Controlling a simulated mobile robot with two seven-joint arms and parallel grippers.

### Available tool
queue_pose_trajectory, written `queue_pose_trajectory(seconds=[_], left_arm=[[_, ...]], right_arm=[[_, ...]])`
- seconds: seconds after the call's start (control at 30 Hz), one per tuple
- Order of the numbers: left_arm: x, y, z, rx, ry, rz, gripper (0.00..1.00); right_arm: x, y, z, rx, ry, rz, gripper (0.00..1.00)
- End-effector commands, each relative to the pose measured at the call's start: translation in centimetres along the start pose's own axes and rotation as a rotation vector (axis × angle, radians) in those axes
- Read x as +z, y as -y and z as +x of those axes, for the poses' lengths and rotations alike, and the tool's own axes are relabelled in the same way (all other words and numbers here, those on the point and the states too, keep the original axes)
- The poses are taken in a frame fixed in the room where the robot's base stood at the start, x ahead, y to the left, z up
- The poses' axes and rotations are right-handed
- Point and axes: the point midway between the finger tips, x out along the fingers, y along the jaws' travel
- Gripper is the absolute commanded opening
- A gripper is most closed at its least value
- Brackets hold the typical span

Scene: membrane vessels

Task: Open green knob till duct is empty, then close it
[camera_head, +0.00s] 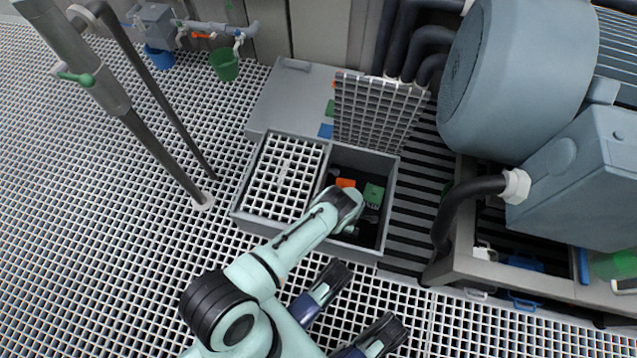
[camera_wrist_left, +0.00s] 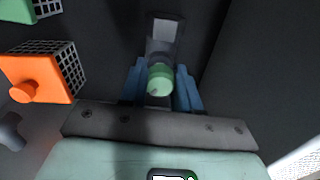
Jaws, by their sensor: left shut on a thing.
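My left arm reaches down into the open right-hand compartment of a grey floor duct (camera_head: 392,205) in the head view. In the left wrist view, the blue fingers of my left gripper (camera_wrist_left: 160,88) are shut on a round green knob (camera_wrist_left: 160,77), one finger on each side. A grey body rises behind the knob. In the head view my own wrist hides the knob and fingertips. The dark compartment floor shows, but I cannot tell whether liquid lies in it.
An orange block (camera_wrist_left: 38,80) with a round knob sits left of my gripper; it also shows in the head view (camera_head: 346,183), near a green block (camera_head: 373,193). A grate lid (camera_head: 375,112) stands upright behind the opening. A large grey-blue tank (camera_head: 520,80) stands right.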

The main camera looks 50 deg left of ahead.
Motion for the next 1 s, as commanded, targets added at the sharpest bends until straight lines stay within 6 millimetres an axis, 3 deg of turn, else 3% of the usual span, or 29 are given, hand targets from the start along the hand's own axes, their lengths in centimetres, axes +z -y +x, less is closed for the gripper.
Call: queue_pose_trajectory(seconds=[0.2,1.0], left_arm=[[-0.03,-0.07,-0.04,0.001,0.000,0.272,0.05],[0.00,-0.03,-0.02,0.001,0.000,1.059,0.05]], right_arm=[[0.00,0.00,0.00,0.000,0.000,0.000,0.43],[0.00,0.00,0.00,0.000,0.000,0.000,0.43]])
